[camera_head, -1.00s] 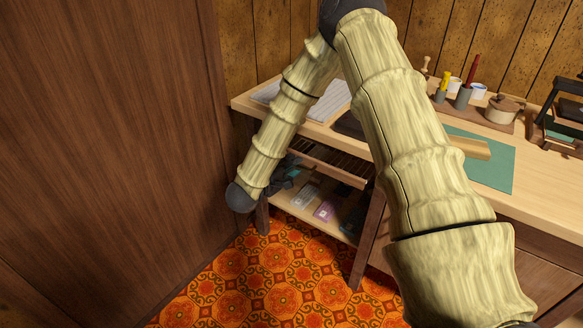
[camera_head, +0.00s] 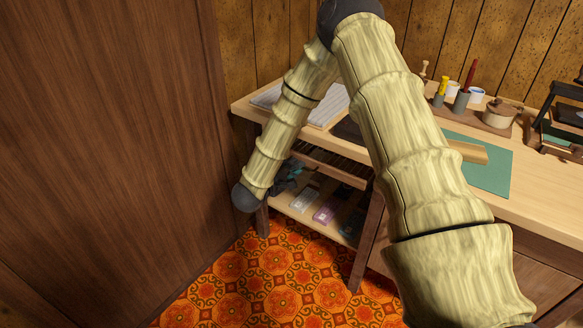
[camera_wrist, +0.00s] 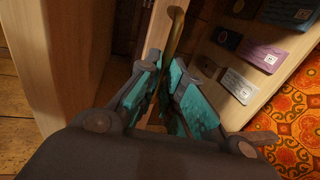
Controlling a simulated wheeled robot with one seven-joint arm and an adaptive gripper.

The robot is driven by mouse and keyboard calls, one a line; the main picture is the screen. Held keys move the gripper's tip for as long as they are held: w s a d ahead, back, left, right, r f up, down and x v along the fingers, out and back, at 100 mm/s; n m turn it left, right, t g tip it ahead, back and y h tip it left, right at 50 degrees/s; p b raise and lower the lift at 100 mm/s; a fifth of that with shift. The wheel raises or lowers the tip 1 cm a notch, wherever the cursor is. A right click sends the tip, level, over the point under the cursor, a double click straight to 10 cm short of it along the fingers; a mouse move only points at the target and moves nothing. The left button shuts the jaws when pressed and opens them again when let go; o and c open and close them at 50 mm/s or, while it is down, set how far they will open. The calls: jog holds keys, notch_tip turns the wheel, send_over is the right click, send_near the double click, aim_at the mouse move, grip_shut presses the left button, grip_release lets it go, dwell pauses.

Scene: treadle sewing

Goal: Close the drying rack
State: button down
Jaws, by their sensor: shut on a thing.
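The drying rack (camera_head: 335,164) is a slatted wooden tray under the left part of the desk top; its front bar shows, and my arm hides part of it. My gripper (camera_head: 287,178) is a dark shape at the rack's left end, mostly behind my arm. In the wrist view, the teal-padded fingers of my gripper (camera_wrist: 166,92) are close together. They are shut on a thin, curved, brass-coloured piece (camera_wrist: 176,38) that runs up from between them. I cannot tell how this piece joins the rack.
The wooden desk (camera_head: 528,190) carries a green mat (camera_head: 492,175), pots and tools. Below the rack, a lower shelf (camera_head: 309,218) holds several small packets, including a purple one (camera_head: 326,212). A dark wooden panel (camera_head: 110,150) stands close on the left. Patterned floor (camera_head: 280,280) lies open in front.

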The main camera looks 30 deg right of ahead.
jog(key=shift+r+p+x, duration=0.15)
jog(key=shift+p+x, duration=0.15)
jog(key=shift+x, duration=0.45)
jog(key=shift+r+p+x, duration=0.15)
jog(key=shift+p+x, duration=0.15)
jog(key=shift+x, duration=0.45)
jog(key=shift+w+r, duration=0.1)
jog(key=c, duration=1.6)
grip_release()
jog(key=shift+d, duration=0.15)
jog(key=shift+o, duration=0.2)
jog(key=v, duration=1.2)
